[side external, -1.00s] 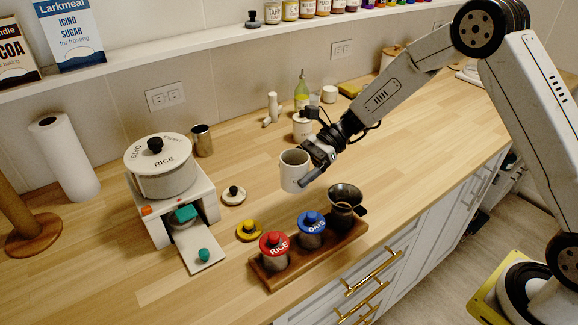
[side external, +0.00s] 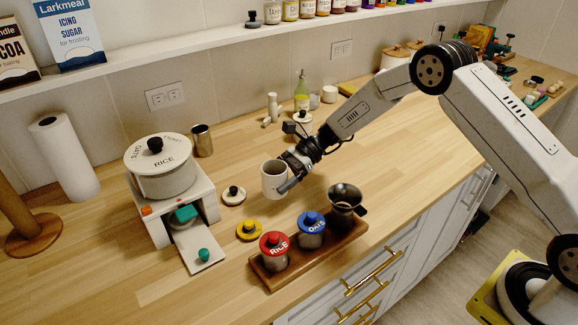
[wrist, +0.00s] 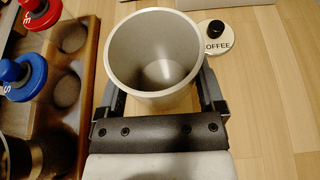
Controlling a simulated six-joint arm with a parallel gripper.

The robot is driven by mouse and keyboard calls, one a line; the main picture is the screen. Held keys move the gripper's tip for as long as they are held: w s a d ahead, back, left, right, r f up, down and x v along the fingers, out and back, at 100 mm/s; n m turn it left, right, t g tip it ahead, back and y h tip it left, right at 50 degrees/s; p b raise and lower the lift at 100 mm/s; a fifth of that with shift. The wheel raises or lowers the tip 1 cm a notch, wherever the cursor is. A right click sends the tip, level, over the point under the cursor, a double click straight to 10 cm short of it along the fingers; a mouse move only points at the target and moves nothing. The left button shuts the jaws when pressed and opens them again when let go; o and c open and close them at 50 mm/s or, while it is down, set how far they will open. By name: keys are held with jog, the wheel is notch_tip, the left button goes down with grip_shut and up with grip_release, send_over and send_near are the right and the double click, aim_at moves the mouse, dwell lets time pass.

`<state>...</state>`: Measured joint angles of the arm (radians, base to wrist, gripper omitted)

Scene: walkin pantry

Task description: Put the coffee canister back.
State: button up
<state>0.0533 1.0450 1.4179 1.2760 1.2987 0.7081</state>
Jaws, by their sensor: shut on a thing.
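My gripper (side external: 286,182) is shut on an open off-white canister (side external: 273,180), held upright by its sides. In the wrist view the canister (wrist: 155,60) is lidless and looks empty, between the two fingers (wrist: 158,105). No label shows on it. I cannot tell whether its base touches the counter. A white lid with a black knob (side external: 233,195) lies on the counter left of it; in the wrist view this lid (wrist: 215,42) reads COFFEE. The wooden rack (side external: 330,249) stands in front.
The rack carries a red-lidded RICE jar (side external: 274,250), a blue-lidded jar (side external: 312,230) and a dark glass vessel (side external: 345,205). A yellow lid (side external: 249,231) lies beside it.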

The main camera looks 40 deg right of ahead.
aim_at(277, 188)
jog(key=shift+w+a+f, duration=0.1)
jog(key=shift+w+f, duration=0.2)
jog(key=shift+f, duration=1.5)
jog(key=shift+f, duration=0.15)
jog(key=o, duration=1.3)
jog(key=shift+c, duration=0.2)
jog(key=shift+r, duration=0.2)
jog(key=v, duration=1.2)
jog(key=shift+f, duration=0.1)
